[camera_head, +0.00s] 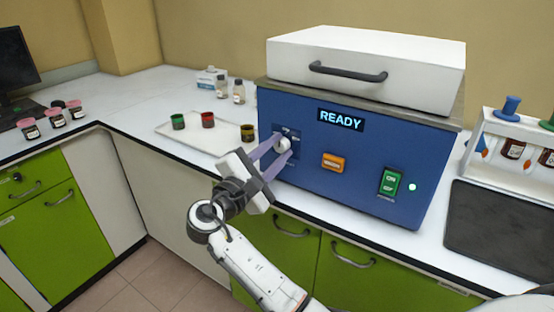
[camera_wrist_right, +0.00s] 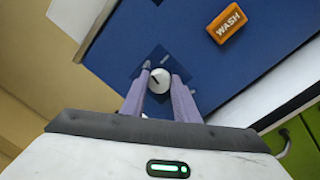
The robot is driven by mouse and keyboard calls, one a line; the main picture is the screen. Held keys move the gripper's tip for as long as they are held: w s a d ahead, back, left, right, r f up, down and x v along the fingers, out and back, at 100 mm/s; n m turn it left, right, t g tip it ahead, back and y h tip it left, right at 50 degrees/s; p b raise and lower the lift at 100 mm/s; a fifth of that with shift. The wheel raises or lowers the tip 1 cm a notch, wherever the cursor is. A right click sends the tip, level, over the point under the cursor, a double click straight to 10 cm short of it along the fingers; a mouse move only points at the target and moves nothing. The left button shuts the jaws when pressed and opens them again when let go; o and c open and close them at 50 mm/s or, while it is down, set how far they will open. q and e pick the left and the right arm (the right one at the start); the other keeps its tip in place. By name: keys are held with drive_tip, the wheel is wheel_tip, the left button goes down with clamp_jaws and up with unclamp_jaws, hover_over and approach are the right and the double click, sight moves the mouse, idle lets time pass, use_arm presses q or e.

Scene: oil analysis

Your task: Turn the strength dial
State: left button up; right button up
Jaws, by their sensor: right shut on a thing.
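The strength dial (camera_head: 284,145) is a small white round knob on the left part of the blue machine's front panel (camera_head: 310,170). It also shows in the right wrist view (camera_wrist_right: 159,80), with a dark pointer mark on its face. My right gripper (camera_head: 277,146) is at the panel, its two purple-grey fingers on either side of the knob and shut on it. In the right wrist view the fingertips (camera_wrist_right: 160,80) flank the knob. The markings around the dial are partly hidden and too small to read. My left gripper is not in view.
The machine has a lit READY display (camera_head: 341,119), an orange WASH button (camera_head: 333,163) and a green power switch (camera_head: 390,182). A white tray (camera_head: 179,137) with small coloured jars is left of it. A bottle rack (camera_head: 478,125) and dark mat (camera_head: 500,230) are on the right.

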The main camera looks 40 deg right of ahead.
drive_tip(key=shift+a+f+m+b, duration=0.1)
drive_tip(key=shift+f+m+b, duration=0.25)
drive_tip(key=shift+m+b, duration=0.65)
drive_tip(key=m+b, duration=0.2)
drive_tip(key=m, duration=0.1)
drive_tip(key=shift+g+b, duration=0.3)
drive_tip(key=m+b, duration=0.2)
drive_tip(key=shift+m+b, duration=0.3)
drive_tip(key=shift+m, duration=0.1)
drive_tip(key=shift+r+m+b, duration=0.1)
drive_tip(key=shift+m+b, duration=0.8)
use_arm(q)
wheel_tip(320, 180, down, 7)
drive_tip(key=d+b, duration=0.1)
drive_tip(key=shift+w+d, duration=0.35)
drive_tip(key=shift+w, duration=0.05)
use_arm(e)
drive_tip(key=shift+r+m+g, duration=0.1)
drive_tip(key=shift+m+g, duration=0.2)
drive_tip(key=shift+m, duration=0.4)
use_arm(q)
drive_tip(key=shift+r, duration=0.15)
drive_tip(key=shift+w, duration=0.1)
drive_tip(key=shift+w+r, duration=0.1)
use_arm(e)
drive_tip(key=o, duration=1.1)
drive_tip(key=shift+c, duration=0.2)
